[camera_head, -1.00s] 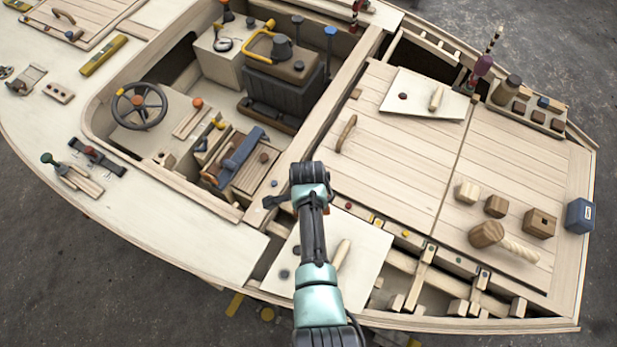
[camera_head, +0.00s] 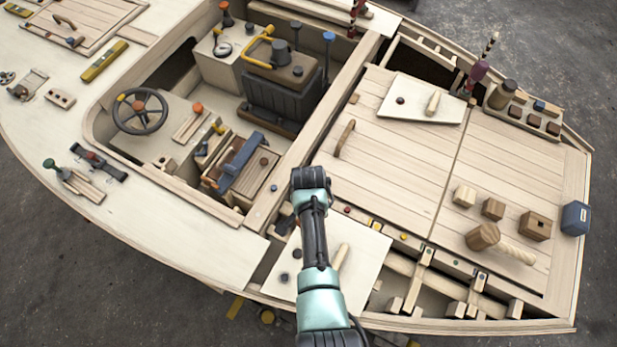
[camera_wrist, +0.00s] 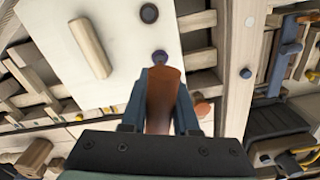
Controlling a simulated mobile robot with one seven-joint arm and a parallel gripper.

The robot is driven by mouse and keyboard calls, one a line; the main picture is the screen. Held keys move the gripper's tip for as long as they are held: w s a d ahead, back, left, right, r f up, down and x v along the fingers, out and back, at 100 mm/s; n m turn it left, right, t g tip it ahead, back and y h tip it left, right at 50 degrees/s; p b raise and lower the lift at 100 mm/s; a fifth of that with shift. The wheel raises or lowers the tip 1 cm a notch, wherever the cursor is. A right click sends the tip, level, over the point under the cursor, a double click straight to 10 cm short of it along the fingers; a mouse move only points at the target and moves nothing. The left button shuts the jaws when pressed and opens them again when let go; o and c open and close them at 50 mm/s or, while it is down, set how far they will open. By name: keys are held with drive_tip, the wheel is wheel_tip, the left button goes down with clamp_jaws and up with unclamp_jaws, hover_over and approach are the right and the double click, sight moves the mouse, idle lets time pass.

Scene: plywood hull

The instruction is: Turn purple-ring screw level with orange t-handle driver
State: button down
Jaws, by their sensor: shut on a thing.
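My gripper (camera_wrist: 160,82) is shut on the brown-orange driver (camera_wrist: 162,98), whose handle fills the space between the two fingers in the wrist view. The driver's tip is hidden. A screw with a blue-purple ring (camera_wrist: 160,57) sits near the edge of the white panel (camera_wrist: 120,35), just beyond the fingertips in the picture. I cannot tell whether driver and screw touch, or how high the screw stands. In the head view my gripper (camera_head: 286,221) is small and dark above the panel (camera_head: 365,262), and the driver cannot be made out.
The panel carries a wooden grip (camera_wrist: 90,48) and a second dark screw (camera_wrist: 149,13). A small orange part (camera_wrist: 203,108) shows beside the right finger. In the head view, open frame beams (camera_head: 420,280) lie right of the panel, and the cockpit well (camera_head: 235,165) lies left.

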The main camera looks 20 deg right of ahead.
drive_tip(key=n, duration=0.4)
drive_tip(key=shift+s+d, duration=0.1)
drive_tip(key=n, duration=0.4)
drive_tip(key=shift+s+p, duration=0.1)
drive_tip(key=shift+p, duration=0.2)
drive_tip(key=n, duration=0.7)
drive_tip(key=shift+s+d, duration=0.1)
drive_tip(key=shift+d, duration=0.05)
